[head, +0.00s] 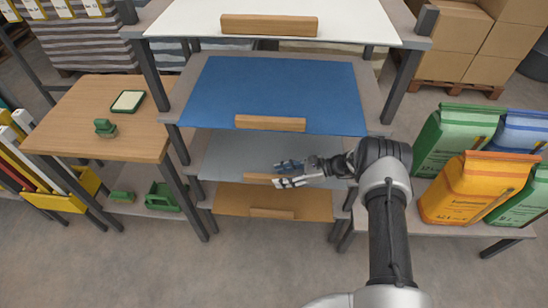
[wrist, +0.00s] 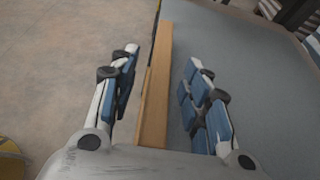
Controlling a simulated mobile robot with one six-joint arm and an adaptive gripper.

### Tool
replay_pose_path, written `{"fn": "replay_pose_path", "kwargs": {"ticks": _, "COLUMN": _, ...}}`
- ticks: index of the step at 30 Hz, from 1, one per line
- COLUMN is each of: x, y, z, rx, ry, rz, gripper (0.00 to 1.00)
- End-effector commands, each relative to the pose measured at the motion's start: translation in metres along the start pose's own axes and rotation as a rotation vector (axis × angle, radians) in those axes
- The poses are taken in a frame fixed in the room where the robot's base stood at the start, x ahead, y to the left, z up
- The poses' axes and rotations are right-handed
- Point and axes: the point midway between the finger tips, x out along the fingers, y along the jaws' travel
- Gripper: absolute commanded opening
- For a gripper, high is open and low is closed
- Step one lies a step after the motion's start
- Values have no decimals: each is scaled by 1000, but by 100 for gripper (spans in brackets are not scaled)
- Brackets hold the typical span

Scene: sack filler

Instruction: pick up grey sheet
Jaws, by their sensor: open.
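The grey sheet (head: 230,155) lies on a rack shelf below the blue sheet in the head view. It fills the right side of the wrist view (wrist: 262,85). A wooden strip (wrist: 157,85) runs along its front edge. My gripper (head: 283,173) is at that front edge in the head view. In the wrist view my gripper (wrist: 160,85) is open, with one blue-padded finger on each side of the strip. The strip lies between the fingers, with visible gaps. My arm and gripper hide part of the sheet's right side in the head view.
The blue sheet (head: 280,92) and a white sheet (head: 190,20) lie on shelves above, and a tan sheet (head: 230,198) lies below. A wooden table (head: 75,120) stands at left. Filled sacks (head: 465,190) stand at right. Rack posts (head: 402,80) flank the shelves.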

Motion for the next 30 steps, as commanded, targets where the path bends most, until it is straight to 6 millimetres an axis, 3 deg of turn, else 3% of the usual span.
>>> {"fn": "replay_pose_path", "kwargs": {"ticks": 5, "x": 28, "y": -2, "z": -3, "rx": -1, "ry": 1, "rz": 2, "gripper": 43}}
{"fn": "replay_pose_path", "kwargs": {"ticks": 12, "x": 30, "y": -2, "z": -1, "rx": -1, "ry": 0, "rz": 0, "gripper": 43}}
{"fn": "replay_pose_path", "kwargs": {"ticks": 30, "x": 30, "y": -2, "z": -1, "rx": -1, "ry": 0, "rz": 0, "gripper": 4}}
